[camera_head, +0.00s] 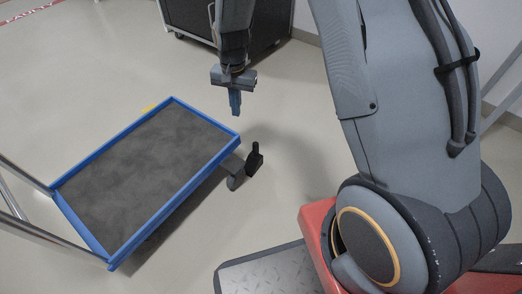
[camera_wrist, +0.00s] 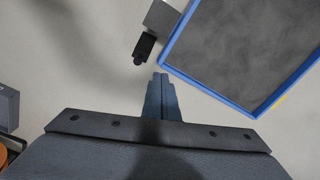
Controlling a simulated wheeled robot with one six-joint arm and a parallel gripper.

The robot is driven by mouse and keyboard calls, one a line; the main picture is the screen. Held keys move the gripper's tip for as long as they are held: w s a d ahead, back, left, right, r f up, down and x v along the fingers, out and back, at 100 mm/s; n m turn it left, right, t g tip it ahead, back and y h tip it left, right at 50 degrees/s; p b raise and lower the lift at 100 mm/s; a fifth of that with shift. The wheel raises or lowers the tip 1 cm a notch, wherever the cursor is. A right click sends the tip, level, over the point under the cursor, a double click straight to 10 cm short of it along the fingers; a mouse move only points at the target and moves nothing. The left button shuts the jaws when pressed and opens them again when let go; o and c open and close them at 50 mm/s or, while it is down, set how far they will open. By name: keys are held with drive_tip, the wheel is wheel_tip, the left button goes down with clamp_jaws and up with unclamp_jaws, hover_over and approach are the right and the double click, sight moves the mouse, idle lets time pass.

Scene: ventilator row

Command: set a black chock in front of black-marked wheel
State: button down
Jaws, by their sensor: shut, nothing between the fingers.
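My gripper (camera_head: 235,105) points down above the floor, behind the chock and beyond the cart's right corner. Its fingers (camera_wrist: 160,95) are together and empty, apart from the chock. I cannot make out a black mark on the wheel.
A dark cabinet (camera_head: 262,30) on casters stands at the back. A yellow mark (camera_head: 149,108) shows beside the cart's far edge. A metal tread plate (camera_head: 262,272) is at the front.

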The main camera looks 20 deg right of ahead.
sight(257, 154)
drive_tip(key=w+d+f+m, duration=0.2)
drive_tip(key=d+f, duration=0.4)
drive_tip(key=f, duration=0.3)
drive_tip(key=w+d+f+m, duration=0.1)
drive_tip(key=d+f+m, duration=0.2)
drive_tip(key=d+f, duration=0.45)
drive_tip(key=f+b, duration=0.1)
drive_tip(key=f, duration=0.2)
drive_tip(key=a+f+b, duration=0.1)
drive_tip(key=f+b, duration=0.1)
drive_tip(key=f, duration=0.2)
drive_tip(key=f+b, duration=0.2)
drive_tip(key=f, duration=0.2)
drive_tip(key=shift+w+a+f, duration=0.15)
drive_tip(key=shift+a+f, duration=0.05)
drive_tip(key=s+a+b, duration=0.1)
drive_tip(key=a, duration=0.1)
drive_tip(key=shift+s+a+b, duration=0.3)
drive_tip(key=shift+s+b, duration=0.1)
drive_tip(key=shift+s+a+r, duration=0.15)
drive_tip(key=shift+s+a, duration=0.15)
drive_tip(key=shift+a, duration=0.05)
drive_tip(key=shift+s+a+p, duration=0.45)
drive_tip(key=shift+a+p, duration=0.1)
drive_tip(key=shift+a, duration=0.1)
drive_tip(key=shift+s+a+p, duration=0.45)
drive_tip(key=shift+a+p, duration=0.05)
drive_tip(key=shift+a, duration=0.1)
drive_tip(key=shift+w+d, duration=0.1)
